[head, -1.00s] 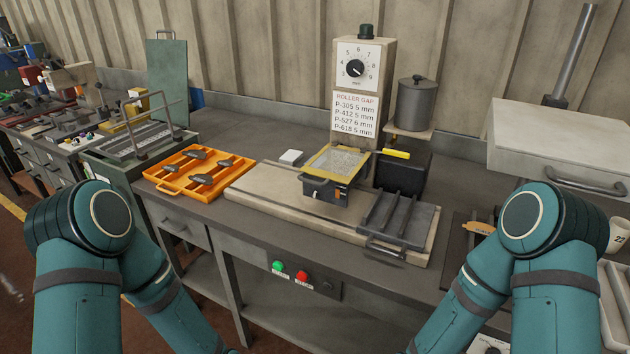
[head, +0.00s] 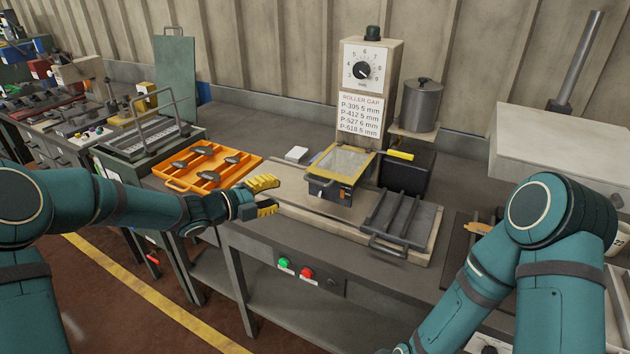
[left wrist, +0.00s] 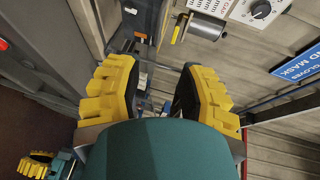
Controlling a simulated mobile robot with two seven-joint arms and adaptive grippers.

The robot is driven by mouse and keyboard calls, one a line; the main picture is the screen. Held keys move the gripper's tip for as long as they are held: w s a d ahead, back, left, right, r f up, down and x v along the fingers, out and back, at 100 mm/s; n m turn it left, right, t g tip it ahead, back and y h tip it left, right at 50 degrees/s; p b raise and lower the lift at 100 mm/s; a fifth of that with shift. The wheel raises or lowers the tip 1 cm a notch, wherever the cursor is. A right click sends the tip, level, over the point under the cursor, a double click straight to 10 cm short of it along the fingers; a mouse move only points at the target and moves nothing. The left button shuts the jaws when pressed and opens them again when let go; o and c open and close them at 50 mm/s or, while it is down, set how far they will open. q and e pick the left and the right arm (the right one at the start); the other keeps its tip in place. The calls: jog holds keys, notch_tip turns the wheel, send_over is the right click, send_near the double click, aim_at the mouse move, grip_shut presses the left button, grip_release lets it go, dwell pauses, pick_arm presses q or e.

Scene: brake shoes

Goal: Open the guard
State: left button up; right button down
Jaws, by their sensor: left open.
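The guard (head: 343,161) is a clear panel in a yellow frame. It lies over the top of the small dark roller box (head: 327,189) on the bench, below the dial column, and looks closed. My left gripper (head: 266,196) is open and empty, in front of the bench and left of the guard, apart from it. In the left wrist view its two yellow ridged fingers (left wrist: 157,95) stand wide apart with nothing clearly between them. A yellow-fingered gripper at that view's lower left (left wrist: 36,165) appears to be my right one; its opening is unclear.
An orange tray (head: 165,180) with several brake shoes lies left of the guard. A column with a dial (head: 363,70), a pot (head: 419,105) and a yellow-handled black box (head: 408,178) are behind. Green (head: 284,263) and red (head: 306,273) buttons are on the bench front.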

aim_at(314, 182)
pick_arm(q)
jog(key=x, duration=1.3)
jog(key=shift+w+d+b, duration=0.25)
jog(key=shift+b, duration=0.15)
grip_shut()
